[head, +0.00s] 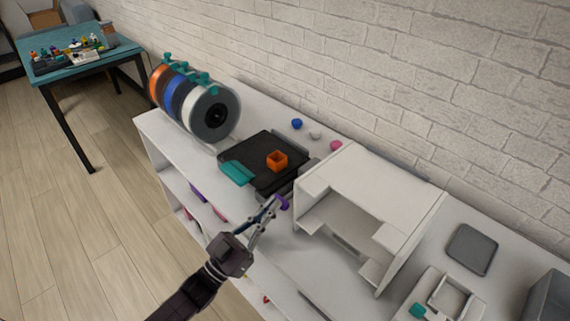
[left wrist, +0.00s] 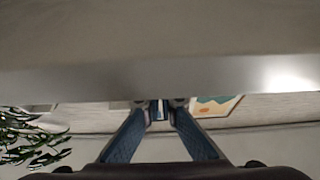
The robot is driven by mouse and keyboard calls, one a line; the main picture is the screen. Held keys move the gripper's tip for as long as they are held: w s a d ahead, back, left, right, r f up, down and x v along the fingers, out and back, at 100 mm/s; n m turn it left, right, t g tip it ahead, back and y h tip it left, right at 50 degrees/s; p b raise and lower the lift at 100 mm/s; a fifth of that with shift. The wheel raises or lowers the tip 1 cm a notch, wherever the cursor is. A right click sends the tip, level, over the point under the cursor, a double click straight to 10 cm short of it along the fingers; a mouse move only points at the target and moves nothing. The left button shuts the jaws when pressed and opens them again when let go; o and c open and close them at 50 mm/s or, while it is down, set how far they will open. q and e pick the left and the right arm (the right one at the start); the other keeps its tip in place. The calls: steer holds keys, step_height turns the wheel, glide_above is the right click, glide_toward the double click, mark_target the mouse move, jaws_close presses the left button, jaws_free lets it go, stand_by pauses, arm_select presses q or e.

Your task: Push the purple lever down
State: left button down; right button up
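The purple lever (head: 284,203) shows as a small purple piece at the front edge of the white bench top, between the black printer-like base and the white open box. My left gripper (head: 275,205) reaches in from the lower left, its fingertips right beside the lever; I cannot tell whether they touch it. In the left wrist view the two blue fingers (left wrist: 160,104) come together at the tips with nothing clearly held. A pale grey surface fills the top of that view, and the lever does not show there. My right gripper is not in view.
An orange open cube (head: 277,161) sits on the black plate (head: 250,150). The white box (head: 370,185) stands just right of the lever. Spools (head: 213,115) stand at the left end. Small blue and pink knobs lie near the wall. A teal table (head: 75,52) stands far left.

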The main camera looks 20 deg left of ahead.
arm_select(q)
steer(key=shift+s+f, duration=0.2)
steer(key=shift+f, duration=0.8)
steer(key=r+v, duration=0.1)
steer(key=v, duration=1)
steer(key=shift+s+a+r, duration=0.25)
steer(key=s+a+f+n+g+y, duration=0.1)
steer(key=a+f+n+g+y, duration=0.2)
steer(key=f, duration=1)
steer(key=a+f+n+g+y, duration=0.15)
steer(key=f+y, duration=0.35)
steer(key=f, duration=0.8)
steer(key=s+f+g+y, duration=0.3)
steer(key=s+f+g, duration=0.4)
steer(key=s+f, duration=0.6)
steer(key=s+d+f+g, duration=0.1)
steer(key=s+f+g, duration=0.2)
steer(key=s+f, duration=0.3)
steer(key=s+d+f+g+y, duration=0.1)
steer(key=s+f+g, duration=0.3)
steer(key=s, duration=1)
step_height(320, 180, down, 2)
steer(key=shift+d+f+p, duration=0.1)
steer(key=shift+d+p, duration=0.2)
steer(key=shift+d, duration=0.15)
steer(key=shift+m, duration=0.25)
